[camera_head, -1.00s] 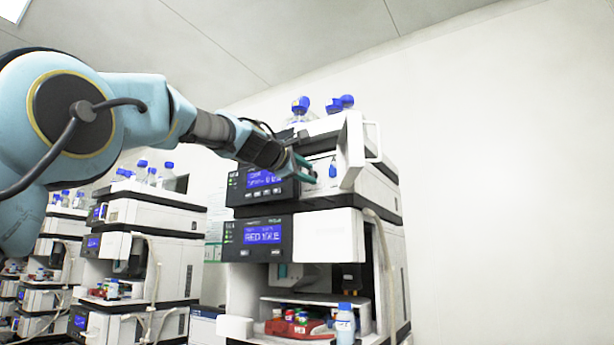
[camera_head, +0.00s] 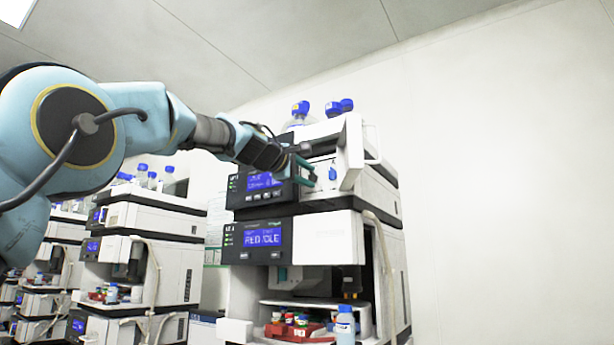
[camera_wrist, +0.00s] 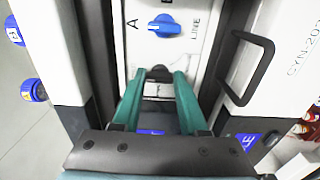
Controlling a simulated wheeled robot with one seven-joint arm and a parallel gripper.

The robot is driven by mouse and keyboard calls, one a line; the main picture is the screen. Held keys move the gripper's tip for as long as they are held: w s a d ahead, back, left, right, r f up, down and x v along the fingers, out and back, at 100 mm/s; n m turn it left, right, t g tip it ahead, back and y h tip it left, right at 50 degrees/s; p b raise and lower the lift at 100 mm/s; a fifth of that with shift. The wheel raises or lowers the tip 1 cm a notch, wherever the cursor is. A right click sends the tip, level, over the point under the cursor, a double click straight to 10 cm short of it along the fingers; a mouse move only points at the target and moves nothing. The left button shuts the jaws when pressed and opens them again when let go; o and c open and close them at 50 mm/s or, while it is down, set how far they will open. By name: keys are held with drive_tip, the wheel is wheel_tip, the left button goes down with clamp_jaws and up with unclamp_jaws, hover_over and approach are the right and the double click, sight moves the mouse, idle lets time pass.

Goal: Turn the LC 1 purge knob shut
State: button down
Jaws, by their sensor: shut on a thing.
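My gripper (camera_head: 309,170) is at the front of the top module (camera_head: 320,147) of the nearest stack. In the wrist view its two teal fingers (camera_wrist: 158,80) are shut on a small dark knob (camera_wrist: 158,73) on the white panel. The fingers hide part of the knob, and its marking cannot be read. A blue knob (camera_wrist: 165,26) sits on the same panel, apart from the fingers, by the letters A and LINE. It also shows in the head view (camera_head: 332,172), right of the fingers. No LC 1 label is legible.
The top module's white door (camera_head: 351,153) stands open right of my gripper; its dark handle (camera_wrist: 246,68) shows in the wrist view. Blue-capped bottles (camera_head: 301,110) stand on top. Below is a module with a lit display (camera_head: 262,237). Other stacks (camera_head: 137,240) stand left.

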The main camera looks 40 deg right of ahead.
drive_tip(key=c, duration=0.7)
unclamp_jaws()
drive_tip(key=shift+b+v, duration=2.7)
drive_tip(key=shift+v, duration=2.75)
